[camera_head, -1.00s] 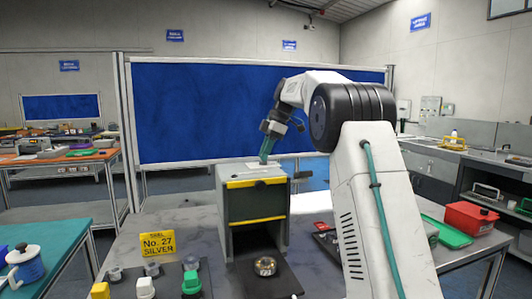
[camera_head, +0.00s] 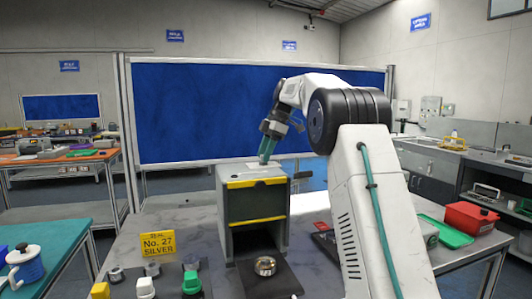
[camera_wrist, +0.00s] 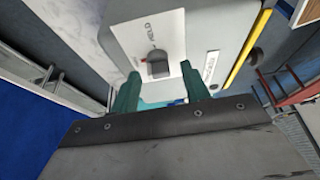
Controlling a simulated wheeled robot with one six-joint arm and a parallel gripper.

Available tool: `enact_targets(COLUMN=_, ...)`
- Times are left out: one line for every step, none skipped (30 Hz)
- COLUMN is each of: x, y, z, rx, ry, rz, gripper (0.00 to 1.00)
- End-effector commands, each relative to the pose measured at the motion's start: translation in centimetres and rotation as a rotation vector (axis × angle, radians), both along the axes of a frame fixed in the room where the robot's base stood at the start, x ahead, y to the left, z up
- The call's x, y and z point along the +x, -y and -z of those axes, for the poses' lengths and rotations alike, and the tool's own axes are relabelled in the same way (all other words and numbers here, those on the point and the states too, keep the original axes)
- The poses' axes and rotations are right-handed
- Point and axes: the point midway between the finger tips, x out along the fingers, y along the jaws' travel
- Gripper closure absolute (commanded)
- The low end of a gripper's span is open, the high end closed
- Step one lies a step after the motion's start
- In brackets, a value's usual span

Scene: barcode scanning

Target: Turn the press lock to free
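The press (camera_head: 232,205) is a dark grey-green box with yellow stripes on the table. On its top is a white plate (camera_head: 254,167). In the wrist view, the plate (camera_wrist: 125,35) carries a small grey lock knob (camera_wrist: 157,66) beside lettering that seems to read HELD. My gripper (camera_head: 264,162) is over the press top. In the wrist view, its teal fingers (camera_wrist: 160,72) are apart, one on each side of the knob's line. I cannot tell whether they touch the knob. A second small white label (camera_wrist: 211,66) is too small to read.
A round metal piece (camera_head: 265,266) lies on a dark mat (camera_head: 268,286) before the press opening. A red box (camera_head: 470,218) and green tray (camera_head: 443,234) are at right.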

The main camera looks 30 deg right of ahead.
Motion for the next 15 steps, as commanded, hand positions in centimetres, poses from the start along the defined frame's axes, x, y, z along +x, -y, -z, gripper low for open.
enact_targets(x=0.0, y=0.0, z=0.0, rx=0.0, ry=0.0, rz=0.0, gripper=0.54)
enact_targets(x=0.0, y=0.0, z=0.0, rx=0.0, ry=0.0, rz=0.0, gripper=0.54)
enact_targets(x=0.0, y=0.0, z=0.0, rx=0.0, ry=0.0, rz=0.001, gripper=0.54)
enact_targets(x=0.0, y=0.0, z=0.0, rx=0.0, ry=0.001, rz=0.001, gripper=0.54)
enact_targets(x=0.0, y=0.1, z=-0.1, rx=0.0, ry=0.001, rz=0.001, gripper=0.54)
enact_targets(x=0.0, y=0.2, z=-0.4, rx=0.0, ry=0.001, rz=0.001, gripper=0.54)
enact_targets(x=0.0, y=0.3, z=-0.6, rx=0.0, ry=0.001, rz=0.001, gripper=0.54)
enact_targets(x=0.0, y=0.4, z=-0.9, rx=0.0, ry=0.001, rz=0.002, gripper=0.54)
enact_targets(x=-0.1, y=0.7, z=-1.5, rx=-0.001, ry=0.002, rz=0.002, gripper=0.54)
enact_targets(x=-0.2, y=0.8, z=-1.9, rx=-0.001, ry=0.003, rz=0.001, gripper=0.54)
enact_targets(x=-0.2, y=1.0, z=-2.5, rx=-0.001, ry=0.004, rz=0.002, gripper=0.54)
enact_targets(x=-0.3, y=1.3, z=-3.1, rx=-0.001, ry=0.004, rz=0.002, gripper=0.54)
enact_targets(x=-0.3, y=1.6, z=-3.6, rx=-0.001, ry=0.004, rz=0.002, gripper=0.54)
enact_targets(x=-0.4, y=1.8, z=-4.1, rx=-0.001, ry=0.003, rz=0.001, gripper=0.54)
enact_targets(x=-0.5, y=2.0, z=-4.7, rx=-0.001, ry=0.003, rz=0.001, gripper=0.54)
